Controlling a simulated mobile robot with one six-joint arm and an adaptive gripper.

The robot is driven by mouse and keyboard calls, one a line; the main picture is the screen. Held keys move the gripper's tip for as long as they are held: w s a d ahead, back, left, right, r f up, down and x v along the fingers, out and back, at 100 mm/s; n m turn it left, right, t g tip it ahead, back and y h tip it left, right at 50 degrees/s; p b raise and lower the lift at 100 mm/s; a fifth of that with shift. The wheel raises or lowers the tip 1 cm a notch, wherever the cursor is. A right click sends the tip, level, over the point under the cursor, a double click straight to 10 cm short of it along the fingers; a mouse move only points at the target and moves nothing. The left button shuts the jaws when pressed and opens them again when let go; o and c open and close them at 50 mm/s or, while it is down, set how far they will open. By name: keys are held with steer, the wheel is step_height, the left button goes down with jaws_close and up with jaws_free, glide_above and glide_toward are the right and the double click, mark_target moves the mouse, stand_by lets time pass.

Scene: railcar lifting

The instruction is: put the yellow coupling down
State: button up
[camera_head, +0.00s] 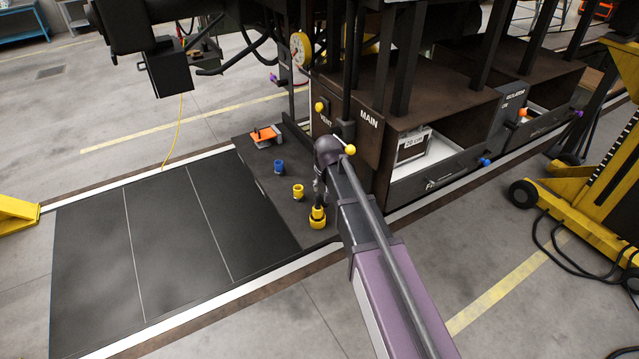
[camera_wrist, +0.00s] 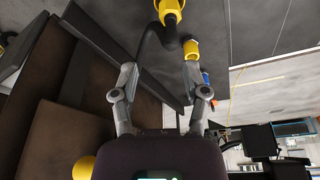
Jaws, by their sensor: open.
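The yellow coupling (camera_head: 317,214) with a black end is at the front right of the dark plate, beside the sill of the railcar. It also shows at the top edge of the wrist view (camera_wrist: 172,9), with a black hose (camera_wrist: 150,42) curving from it. My gripper (camera_wrist: 160,75) is open, its two fingers apart with no coupling between them. In the head view my gripper (camera_head: 319,185) is just above the coupling, partly hidden by my arm. A smaller yellow fitting (camera_head: 298,191) and a blue fitting (camera_head: 279,166) stand behind the coupling on the plate.
An orange device (camera_head: 264,137) lies at the back of the plate. The railcar's dark boxes marked MAIN (camera_head: 369,119) rise close on the right, with a yellow knob (camera_head: 349,149) near my wrist. Dark floor panels (camera_head: 150,245) at left are bare.

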steer(key=s+d+m+g, duration=0.2)
steer(key=s+d+g, duration=0.1)
steer(key=s+d, duration=1.7)
steer(key=shift+s+d+f+h, duration=0.3)
steer(key=shift+s+d+f, duration=0.1)
steer(key=shift+s, duration=0.25)
step_height(320, 180, down, 21)
steer(key=b, duration=2.1)
steer(key=shift+f+b, duration=0.2)
steer(key=shift+b, duration=0.1)
steer(key=shift+a, duration=0.1)
